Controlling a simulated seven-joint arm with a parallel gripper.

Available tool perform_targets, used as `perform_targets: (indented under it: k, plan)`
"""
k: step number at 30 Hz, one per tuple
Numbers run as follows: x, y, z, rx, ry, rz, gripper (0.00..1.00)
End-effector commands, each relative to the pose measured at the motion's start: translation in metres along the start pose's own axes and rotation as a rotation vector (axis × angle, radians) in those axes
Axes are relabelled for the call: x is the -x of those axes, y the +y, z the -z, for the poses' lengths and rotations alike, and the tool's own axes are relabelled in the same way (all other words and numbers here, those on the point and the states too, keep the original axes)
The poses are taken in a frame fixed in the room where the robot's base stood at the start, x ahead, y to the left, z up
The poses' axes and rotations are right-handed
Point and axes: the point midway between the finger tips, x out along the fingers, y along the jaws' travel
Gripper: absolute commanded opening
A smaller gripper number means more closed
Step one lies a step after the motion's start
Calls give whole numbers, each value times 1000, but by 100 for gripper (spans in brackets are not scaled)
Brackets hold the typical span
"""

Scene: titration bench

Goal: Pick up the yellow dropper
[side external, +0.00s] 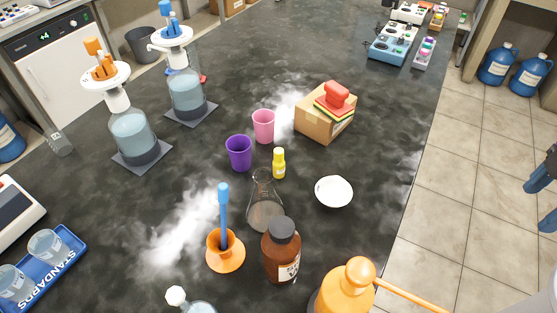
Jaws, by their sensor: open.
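The yellow dropper (279,164) is a small yellow bottle with a yellow cap and a pale label. It stands upright on the dark bench top, near the middle of the side external view. The purple cup (239,153) is to its left and the pink cup (264,126) is behind it. A clear conical flask (264,207) stands just in front of it, apart from it or nearly so.
A white dish (334,191) lies to the dropper's right. A cardboard box (313,123) with a red-handled item stands behind right. A brown bottle (281,258), an orange funnel-shaped stand (225,255) and an orange bottle (345,290) are in front. Bench is clear around the dish.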

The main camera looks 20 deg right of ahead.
Motion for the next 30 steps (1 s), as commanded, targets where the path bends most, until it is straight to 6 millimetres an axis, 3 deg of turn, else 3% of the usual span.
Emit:
perform_targets:
  k: [10, 14, 17, 23, 30]
  plan:
    - [0, 0, 1, -1, 2, 1, 54]
    - [-7, -4, 17, -11, 32, 23, 54]
    - [-18, -10, 48, -40, 96, 60, 54]
    - [-44, -22, 129, -151, 275, 125, 54]
    - [-72, -20, 216, -325, 497, 112, 54]
